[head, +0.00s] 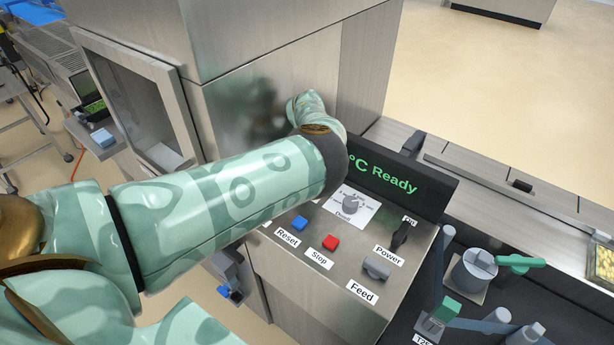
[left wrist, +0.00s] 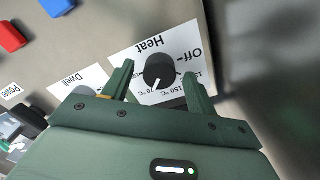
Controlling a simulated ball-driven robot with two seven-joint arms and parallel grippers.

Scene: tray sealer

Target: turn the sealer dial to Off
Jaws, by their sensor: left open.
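The black Heat dial (left wrist: 158,70) shows in the left wrist view on a white label (left wrist: 128,60) that reads "Heat", "Off" and several temperatures, upside down here. Its white mark points down and slightly left, towards the temperature markings and away from "Off". My left gripper (left wrist: 158,74) is open, with one finger on each side of the dial; I cannot tell whether they touch it. In the head view my left arm reaches across the sealer's panel (head: 325,285) and hides the Heat dial and the gripper. My right gripper is not in view.
A grey Dwell knob (head: 350,205), a blue Reset button (head: 299,223), a red Stop button (head: 330,242), a dark Power switch (head: 400,236) and a grey Feed knob (head: 377,268) share the panel. A display (head: 405,180) reading "°C Ready" stands behind them.

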